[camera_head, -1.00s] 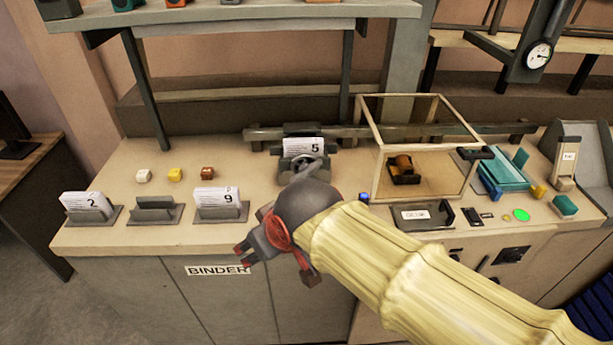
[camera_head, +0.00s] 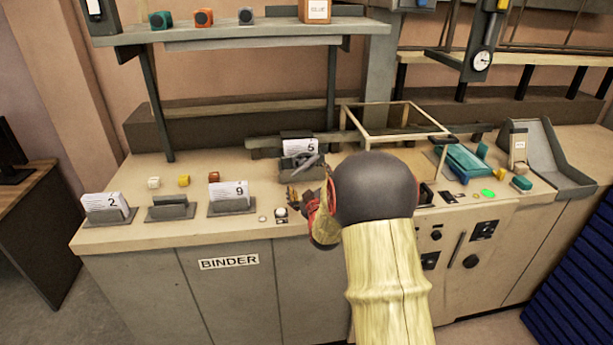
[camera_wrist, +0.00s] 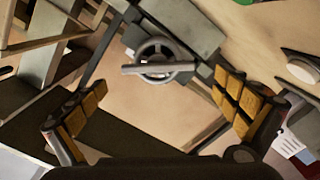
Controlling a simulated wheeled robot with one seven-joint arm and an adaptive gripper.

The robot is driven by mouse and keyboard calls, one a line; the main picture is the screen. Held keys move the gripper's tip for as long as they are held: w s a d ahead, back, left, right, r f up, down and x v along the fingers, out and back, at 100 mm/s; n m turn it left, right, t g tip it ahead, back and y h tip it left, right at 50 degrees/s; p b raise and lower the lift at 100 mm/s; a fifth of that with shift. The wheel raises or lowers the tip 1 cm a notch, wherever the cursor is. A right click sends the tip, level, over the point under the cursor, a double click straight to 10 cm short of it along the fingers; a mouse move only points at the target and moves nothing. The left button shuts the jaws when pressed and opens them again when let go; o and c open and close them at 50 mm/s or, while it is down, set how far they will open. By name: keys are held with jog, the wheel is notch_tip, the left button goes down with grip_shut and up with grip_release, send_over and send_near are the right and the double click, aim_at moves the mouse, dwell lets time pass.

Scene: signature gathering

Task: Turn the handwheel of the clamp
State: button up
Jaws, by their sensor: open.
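The clamp (camera_head: 289,163) stands towards the back of the bench, with a white card marked 5 (camera_head: 298,146) in it. Its handwheel (camera_head: 307,161) faces the front. In the wrist view the handwheel (camera_wrist: 158,50) is a grey ring with a light bar across it, at the upper middle. My gripper (camera_head: 307,206) is in front of the clamp and a little below it in the picture, partly hidden by my wrist. In the wrist view my gripper (camera_wrist: 160,108) has its orange-padded fingers wide apart, with nothing between them. The handwheel lies beyond the fingertips, apart from them.
Card holders marked 2 (camera_head: 107,213) and 9 (camera_head: 232,205) stand at the left, with an empty holder (camera_head: 170,210) between them. A glass-like framed case (camera_head: 437,128) is right of the clamp. A shelf (camera_head: 235,32) overhangs the back.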

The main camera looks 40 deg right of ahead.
aim_at(306, 167)
jog(key=b+x, duration=0.1)
jog(key=x, duration=0.6)
jog(key=shift+w+d, duration=0.2)
jog(key=shift+d, duration=0.2)
jog(key=shift+c, duration=1.2)
jog(key=c, duration=0.6)
